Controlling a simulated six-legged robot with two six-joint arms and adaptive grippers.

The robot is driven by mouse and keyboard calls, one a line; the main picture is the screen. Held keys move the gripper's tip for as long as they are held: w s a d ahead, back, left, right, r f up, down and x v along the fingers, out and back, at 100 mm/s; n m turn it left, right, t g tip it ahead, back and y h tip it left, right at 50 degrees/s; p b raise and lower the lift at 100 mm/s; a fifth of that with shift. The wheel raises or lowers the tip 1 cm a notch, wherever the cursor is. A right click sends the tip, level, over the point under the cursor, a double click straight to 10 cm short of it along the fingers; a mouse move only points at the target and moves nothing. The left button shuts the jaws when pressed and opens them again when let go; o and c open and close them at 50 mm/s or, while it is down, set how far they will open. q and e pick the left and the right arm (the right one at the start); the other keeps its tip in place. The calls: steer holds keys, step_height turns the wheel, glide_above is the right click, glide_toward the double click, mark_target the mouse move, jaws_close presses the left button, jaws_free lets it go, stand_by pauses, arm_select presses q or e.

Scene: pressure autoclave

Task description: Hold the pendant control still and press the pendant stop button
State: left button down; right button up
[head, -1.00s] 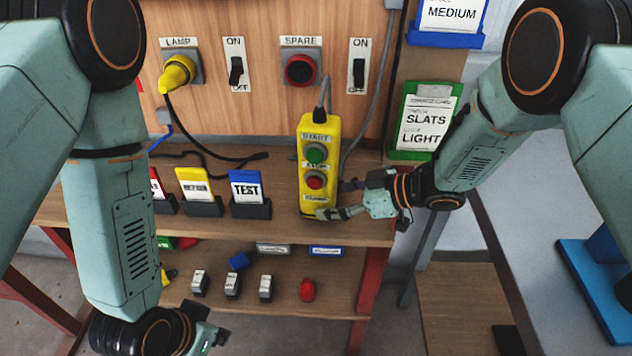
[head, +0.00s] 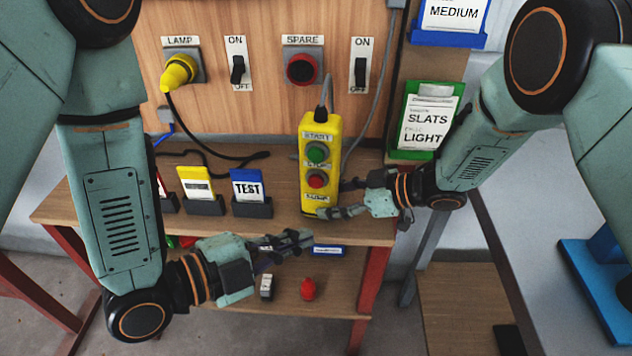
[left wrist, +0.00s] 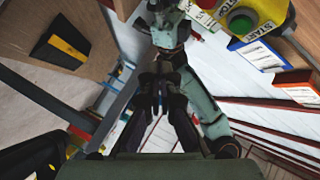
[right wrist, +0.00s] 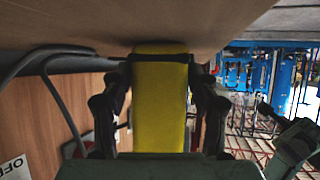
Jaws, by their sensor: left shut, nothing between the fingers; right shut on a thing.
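The yellow pendant control (head: 334,160) stands upright on the wooden shelf, with a green START button (head: 317,153) above a red stop button (head: 316,180). My right gripper (head: 338,199) is shut on the lower part of the pendant from the right. In the right wrist view the yellow pendant body (right wrist: 160,105) lies between its two fingers. My left gripper (head: 308,240) is shut and empty, in front of the shelf edge, below and slightly left of the pendant. In the left wrist view its fingers (left wrist: 160,75) are together, and part of the pendant (left wrist: 262,18) shows at upper right, apart from them.
A cable runs from the pendant's top. The lower shelf holds a red object (head: 308,288) and small blocks. A LAMP plug (head: 178,72) and SPARE socket (head: 301,69) are on the panel behind.

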mark_target(316, 182)
arm_select(q)
steer(key=shift+w, duration=0.15)
arm_select(e)
steer(key=shift+s+f, duration=0.1)
arm_select(q)
steer(key=w+d, duration=0.1)
steer(key=w, duration=0.7)
steer(key=shift+w, duration=0.25)
steer(key=shift+w, duration=0.15)
stand_by(1.3)
steer(key=shift+w+f, duration=0.1)
steer(key=shift+w, duration=0.2)
steer(key=shift+w+d, duration=0.15)
steer(key=shift+w, duration=0.45)
arm_select(e)
steer(key=shift+c, duration=0.2)
stand_by(0.8)
arm_select(q)
steer(key=shift+s, duration=1.05)
